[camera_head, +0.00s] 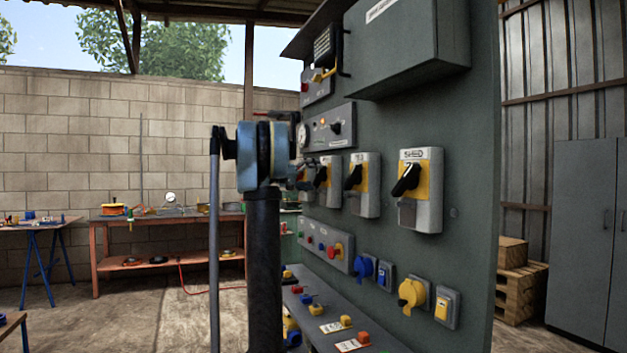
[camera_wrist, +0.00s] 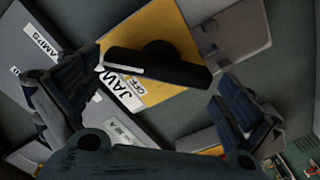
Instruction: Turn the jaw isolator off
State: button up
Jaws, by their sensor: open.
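The jaw isolator shows in the wrist view as a grey box with a yellow plate (camera_wrist: 182,27) and a white label reading "JAW". Its black handle (camera_wrist: 158,67) lies across the plate, its white-marked end at the left. The word "OFF" is on the plate just beside that end, partly covered. My gripper (camera_wrist: 160,78) is open, with one finger to the left of the handle and the other to its right. Whether either finger touches the handle is not clear.
On the grey panel (camera_head: 476,150) is a row of similar isolators, including one marked "SHED" (camera_head: 422,190). Below are a push-button box (camera_head: 325,249), a blue socket (camera_head: 364,267) and a yellow socket (camera_head: 411,294). A sloping desk (camera_head: 318,318) juts out beneath. A bench (camera_head: 160,222) stands behind.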

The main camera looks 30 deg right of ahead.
jog(key=shift+d, duration=0.3)
jog(key=c, duration=0.7)
jog(key=shift+c, duration=0.2)
